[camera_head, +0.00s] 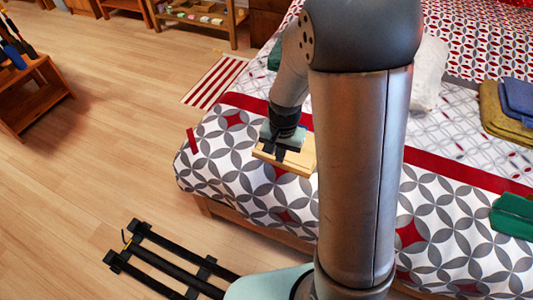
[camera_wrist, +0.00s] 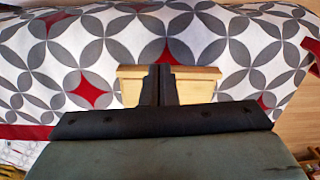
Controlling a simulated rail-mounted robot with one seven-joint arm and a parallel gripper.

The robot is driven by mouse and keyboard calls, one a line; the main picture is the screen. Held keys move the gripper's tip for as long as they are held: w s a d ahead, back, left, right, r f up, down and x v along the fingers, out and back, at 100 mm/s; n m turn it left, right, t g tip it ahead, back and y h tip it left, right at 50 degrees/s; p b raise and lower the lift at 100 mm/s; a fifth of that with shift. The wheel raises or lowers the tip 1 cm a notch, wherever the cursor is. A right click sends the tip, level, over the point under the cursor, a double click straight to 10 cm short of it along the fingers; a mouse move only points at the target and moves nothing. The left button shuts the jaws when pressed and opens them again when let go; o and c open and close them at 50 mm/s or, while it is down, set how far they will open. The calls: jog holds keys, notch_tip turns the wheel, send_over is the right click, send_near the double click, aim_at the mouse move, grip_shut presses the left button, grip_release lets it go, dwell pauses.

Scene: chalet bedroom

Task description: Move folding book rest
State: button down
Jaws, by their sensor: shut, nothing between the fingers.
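A light wooden piece (camera_head: 300,164), which looks like the folding book rest, is at the patterned bed's near left corner, partly hidden by my gripper. It looks flat and low in the camera_head view. In the camera_wrist view its pale wood (camera_wrist: 197,86) shows on both sides of my dark fingers. My gripper (camera_head: 279,154) points down at the wood, with the fingers (camera_wrist: 158,84) shut together and nothing between them. I cannot tell whether the fingers touch the wood. The middle of the piece is hidden behind the fingers and gripper body.
The bed (camera_head: 235,185) has a white, grey and red patterned cover. Folded yellow and blue cloths (camera_head: 512,105), a green cloth (camera_head: 515,214) and a white pillow (camera_head: 430,72) lie to the right. A striped rug (camera_head: 214,80) and a wooden shelf (camera_head: 32,95) are left on open floor.

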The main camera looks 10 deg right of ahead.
jog(key=f, duration=0.4)
jog(key=f+b, duration=0.1)
jog(key=f, duration=0.3)
jog(key=w+f, duration=0.1)
jog(key=f, duration=0.3)
jog(key=shift+w+a, duration=0.1)
jog(key=shift+a, duration=0.1)
jog(key=shift+w+d+f, duration=0.15)
jog(key=shift+w+d, duration=0.25)
jog(key=shift+w, duration=0.25)
jog(key=shift+w+d+f, duration=0.15)
jog(key=shift+w+d, duration=0.2)
jog(key=shift+w, duration=0.25)
jog(key=shift+w+d, duration=0.3)
jog(key=shift+w, duration=0.15)
